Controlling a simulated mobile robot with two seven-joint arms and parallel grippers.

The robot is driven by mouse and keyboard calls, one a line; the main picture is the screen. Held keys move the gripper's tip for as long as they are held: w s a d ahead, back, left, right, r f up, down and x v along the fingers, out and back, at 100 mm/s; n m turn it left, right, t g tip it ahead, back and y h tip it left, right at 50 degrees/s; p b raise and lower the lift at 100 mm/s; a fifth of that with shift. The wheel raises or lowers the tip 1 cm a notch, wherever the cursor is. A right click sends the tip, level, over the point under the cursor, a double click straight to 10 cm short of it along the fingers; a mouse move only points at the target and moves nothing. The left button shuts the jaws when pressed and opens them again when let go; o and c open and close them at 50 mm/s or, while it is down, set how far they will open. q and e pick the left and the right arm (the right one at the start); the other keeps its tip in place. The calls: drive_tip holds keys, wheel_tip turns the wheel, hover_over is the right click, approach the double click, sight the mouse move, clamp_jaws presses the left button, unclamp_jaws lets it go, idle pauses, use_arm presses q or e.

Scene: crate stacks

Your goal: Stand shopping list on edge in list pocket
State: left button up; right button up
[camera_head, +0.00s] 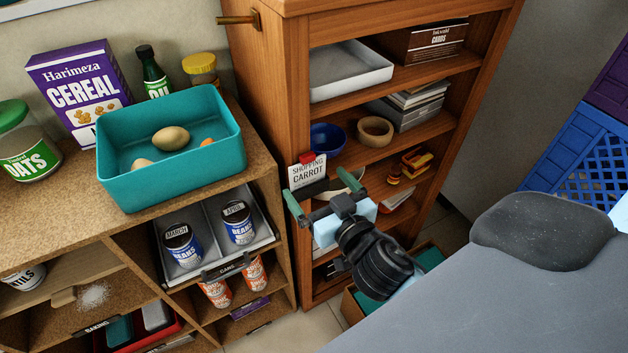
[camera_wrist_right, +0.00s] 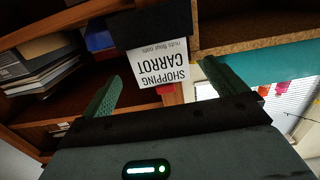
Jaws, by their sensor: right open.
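The shopping list (camera_head: 306,174) is a white card with dark print reading "SHOPPING" and "CARROT". It is upright against the bookcase's near left side, with a red piece at its top edge. In the right wrist view the list (camera_wrist_right: 160,64) appears upside down, in line with the gap between the fingers. My right gripper (camera_head: 320,193) is open and empty, its green fingers spread just in front of and below the list. The fingers also show in the wrist view (camera_wrist_right: 163,88), apart from the card. My left gripper is out of view.
The wooden bookcase (camera_head: 295,70) holds a white tray (camera_head: 350,71), a blue bowl (camera_head: 327,138) and boxes. Left of it, a counter carries a teal bin (camera_head: 170,180), a cereal box (camera_head: 80,88) and an oats jar (camera_head: 28,145). A tray of cans (camera_head: 265,215) sits below.

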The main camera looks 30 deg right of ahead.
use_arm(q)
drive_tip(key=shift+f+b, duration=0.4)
use_arm(e)
drive_tip(key=s, duration=0.5)
drive_tip(key=shift+s+a+r, duration=0.15)
drive_tip(key=shift+s+r, duration=0.05)
drive_tip(key=shift+s, duration=0.05)
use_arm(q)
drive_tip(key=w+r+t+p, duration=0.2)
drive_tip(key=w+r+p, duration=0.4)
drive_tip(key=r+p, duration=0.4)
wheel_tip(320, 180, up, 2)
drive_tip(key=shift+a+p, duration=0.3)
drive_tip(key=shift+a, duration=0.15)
use_arm(e)
drive_tip(key=s+a+f+n+g+y, duration=0.1)
drive_tip(key=s+f+g, duration=0.3)
drive_tip(key=s+f, duration=0.4)
drive_tip(key=s+a+f+n+g+y, duration=0.1)
drive_tip(key=s+f+g, duration=0.3)
drive_tip(key=s+f, duration=0.5)
drive_tip(key=s+a+y, duration=0.1)
drive_tip(key=s, duration=0.6)
drive_tip(key=shift+a+f+n+g, duration=0.15)
drive_tip(key=shift+a+n+g, duration=0.15)
